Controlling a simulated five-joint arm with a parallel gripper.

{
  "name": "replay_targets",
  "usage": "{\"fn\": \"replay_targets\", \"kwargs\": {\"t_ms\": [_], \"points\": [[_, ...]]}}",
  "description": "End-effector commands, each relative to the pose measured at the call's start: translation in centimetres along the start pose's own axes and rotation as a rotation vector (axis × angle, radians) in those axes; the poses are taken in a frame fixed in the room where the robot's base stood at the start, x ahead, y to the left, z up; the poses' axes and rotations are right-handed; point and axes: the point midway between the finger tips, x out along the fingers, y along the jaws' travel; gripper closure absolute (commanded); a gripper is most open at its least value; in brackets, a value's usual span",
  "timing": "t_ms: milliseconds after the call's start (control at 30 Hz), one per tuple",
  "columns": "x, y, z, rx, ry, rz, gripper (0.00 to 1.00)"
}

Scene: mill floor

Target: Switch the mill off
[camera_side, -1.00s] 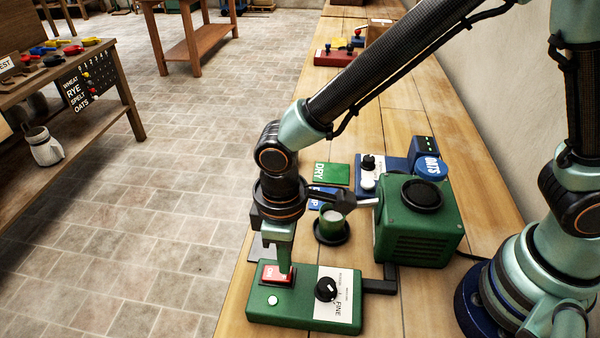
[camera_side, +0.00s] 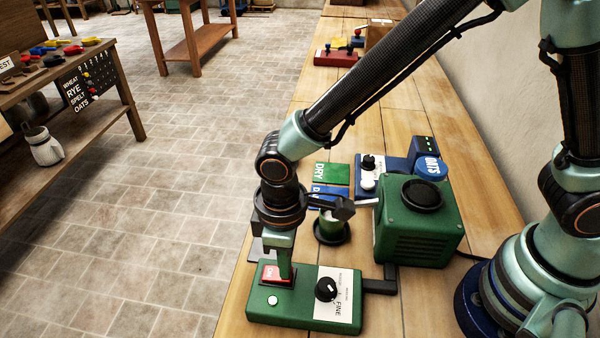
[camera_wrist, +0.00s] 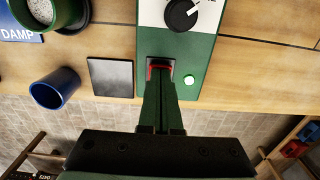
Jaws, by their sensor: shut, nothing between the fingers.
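The mill's green control box (camera_side: 258,312) lies on the bench in the side view, with a red rocker switch (camera_side: 270,272) marked ON. A small pale green light (camera_side: 272,300) and a black dial (camera_side: 326,289) on a white panel are on the same box. The green mill body (camera_side: 424,238) with its black round top stands behind it. My gripper (camera_side: 286,276) is shut and empty, pointing down at the switch, its tips at the switch's right part. In the wrist view the green fingers (camera_wrist: 159,85) hide most of the red switch (camera_wrist: 158,65); I cannot tell how firmly they touch.
A green cup (camera_side: 330,229) on a dark base stands behind my gripper. A blue cup (camera_wrist: 55,88) and a dark square plate (camera_wrist: 110,77) show in the wrist view. DRY (camera_side: 331,174) and DAMP cards and a blue-and-white device (camera_side: 368,178) lie farther back.

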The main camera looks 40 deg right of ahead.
Motion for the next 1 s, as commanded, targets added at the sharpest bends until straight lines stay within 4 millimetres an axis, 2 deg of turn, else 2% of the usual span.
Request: {"fn": "replay_targets", "kwargs": {"t_ms": [433,1000], "points": [[0.1,0.0,0.0,0.0,0.002,0.0,1.0],[-4.0,0.0,-0.1,0.0,0.003,0.0,1.0]]}}
